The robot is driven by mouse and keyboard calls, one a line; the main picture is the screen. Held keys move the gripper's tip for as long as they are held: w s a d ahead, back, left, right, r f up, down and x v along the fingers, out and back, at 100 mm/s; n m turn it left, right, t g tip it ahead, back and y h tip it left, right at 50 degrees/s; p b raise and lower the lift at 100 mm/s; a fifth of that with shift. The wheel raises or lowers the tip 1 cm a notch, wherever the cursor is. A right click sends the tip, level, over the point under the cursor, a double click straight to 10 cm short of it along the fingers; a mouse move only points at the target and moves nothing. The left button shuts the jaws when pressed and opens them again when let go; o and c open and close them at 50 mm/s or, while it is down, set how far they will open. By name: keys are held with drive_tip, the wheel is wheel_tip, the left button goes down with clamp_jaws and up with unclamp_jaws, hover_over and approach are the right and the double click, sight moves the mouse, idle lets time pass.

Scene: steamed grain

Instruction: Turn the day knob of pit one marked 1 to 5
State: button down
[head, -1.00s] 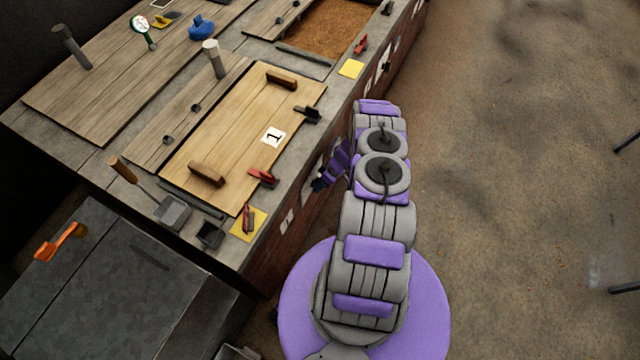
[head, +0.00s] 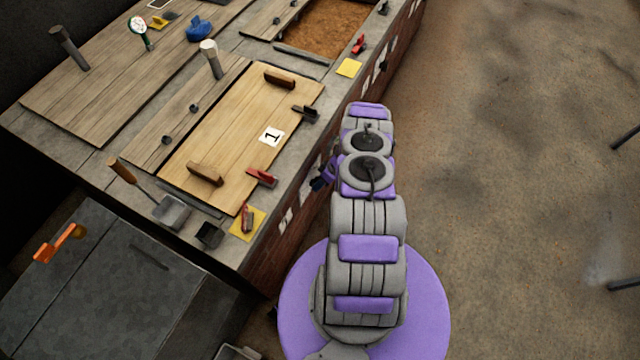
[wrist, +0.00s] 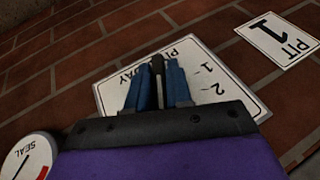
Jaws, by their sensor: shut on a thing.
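The white day plate (wrist: 232,88) is on the brick wall in the wrist view, tilted, with part of its lettering and the numbers 1 and 2 showing. The dark day knob (wrist: 157,66) stands up at the middle of the plate, between the blue fingers of my gripper (wrist: 158,80). My gripper is shut on the knob. The fingers and gripper body hide the rest of the dial. In the head view my gripper (head: 320,181) is beside the front brick wall under the lid marked 1, and the knob is hidden there.
A PIT 1 sign (wrist: 280,38) is right of the plate, and a round SEAL dial (wrist: 27,158) is at lower left. The wooden lid (head: 245,130), red clips and a yellow card (head: 249,224) lie above. Open floor is at right.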

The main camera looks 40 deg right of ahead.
drive_tip(key=shift+w+r, duration=0.3)
drive_tip(key=shift+w, duration=0.55)
drive_tip(key=shift+d+y+p, duration=0.1)
drive_tip(key=shift+y+p, duration=0.2)
drive_tip(key=shift+y, duration=0.1)
drive_tip(key=shift+d, duration=0.1)
drive_tip(key=c, duration=1.1)
unclamp_jaws()
drive_tip(key=shift+s, duration=0.1)
drive_tip(key=shift+r, duration=0.15)
drive_tip(key=shift+g+y, duration=0.3)
drive_tip(key=p+v, duration=0.1)
drive_tip(key=v, duration=0.4)
drive_tip(key=s+p+v, duration=0.1)
drive_tip(key=p+v, duration=0.1)
drive_tip(key=v, duration=0.4)
drive_tip(key=p+v, duration=0.2)
drive_tip(key=v, duration=0.4)
drive_tip(key=shift+s+f, duration=0.2)
drive_tip(key=shift+c, duration=0.2)
